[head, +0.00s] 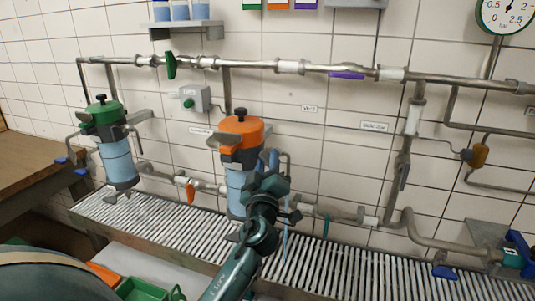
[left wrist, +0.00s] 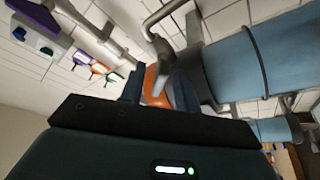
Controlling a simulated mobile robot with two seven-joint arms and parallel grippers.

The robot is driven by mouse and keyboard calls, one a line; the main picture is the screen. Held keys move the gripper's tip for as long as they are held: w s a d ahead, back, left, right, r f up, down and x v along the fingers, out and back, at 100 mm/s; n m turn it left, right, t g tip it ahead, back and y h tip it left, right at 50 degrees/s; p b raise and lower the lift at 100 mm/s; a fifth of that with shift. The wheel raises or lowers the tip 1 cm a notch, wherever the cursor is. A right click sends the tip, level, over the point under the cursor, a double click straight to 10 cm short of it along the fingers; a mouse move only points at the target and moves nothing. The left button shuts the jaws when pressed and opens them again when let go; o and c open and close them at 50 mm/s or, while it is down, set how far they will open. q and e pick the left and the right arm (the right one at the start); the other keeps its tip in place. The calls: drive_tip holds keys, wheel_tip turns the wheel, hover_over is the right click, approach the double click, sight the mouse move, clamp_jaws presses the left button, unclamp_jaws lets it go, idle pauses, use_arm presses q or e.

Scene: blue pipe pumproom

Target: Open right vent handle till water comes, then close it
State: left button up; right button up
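The right filter housing has an orange lid (head: 240,130) and a blue cylinder (head: 236,185); its cylinder also fills the right of the left wrist view (left wrist: 245,65). My left gripper (head: 272,180) is at this housing's right side, by small blue parts and a grey vent pipe (head: 287,160). The arm hides part of the cylinder, and the right vent handle is not clearly seen. In the left wrist view the fingers (left wrist: 158,88) stand apart, with orange and grey parts behind the gap. A thin pale-blue vertical streak (head: 285,243) shows below the gripper, perhaps water. My right gripper is not in view.
A left housing with green lid (head: 103,108) stands at left. Pipes run along the tiled wall, with a gauge (head: 506,14) at top right. A slatted grating (head: 335,270) lies below. An orange valve handle (head: 190,192) is on the lower pipe.

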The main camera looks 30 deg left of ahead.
use_arm(q)
drive_tip(key=shift+w+a+r, duration=0.1)
drive_tip(key=shift+w+a, duration=0.05)
drive_tip(key=shift+w, duration=0.15)
drive_tip(key=shift+c, duration=0.3)
clamp_jaws()
